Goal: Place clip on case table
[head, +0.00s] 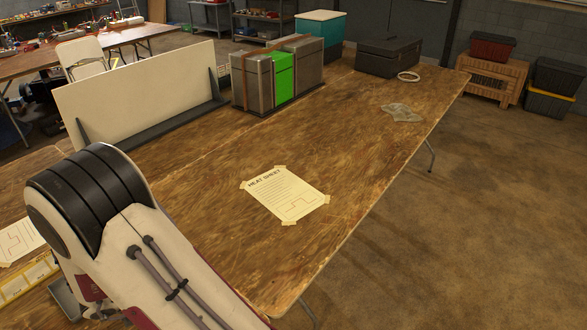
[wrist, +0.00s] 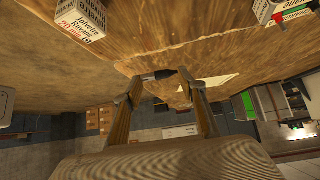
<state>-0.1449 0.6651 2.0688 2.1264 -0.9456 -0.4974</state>
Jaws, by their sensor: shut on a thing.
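In the wrist view my gripper (wrist: 160,78) is shut on a small dark piece, the clip (wrist: 158,74), held between the fingertips. Its shape is hard to make out. The head view shows my arm at the lower left, but not my gripper or the clip. The case table (head: 370,145) is a long worn wooden table running from the front to the back right. A grey metal case (head: 252,82) with a green panel (head: 284,76) and brown straps stands on its far left side. The clip's height above the wood is unclear.
A taped heat sheet (head: 286,194), a grey cloth (head: 402,113), a white ring (head: 408,76), and a black toolbox (head: 388,57) are on the table. A white upright panel (head: 140,95) stands at left. A printed box (wrist: 80,18) shows in the wrist view. The table's middle is clear.

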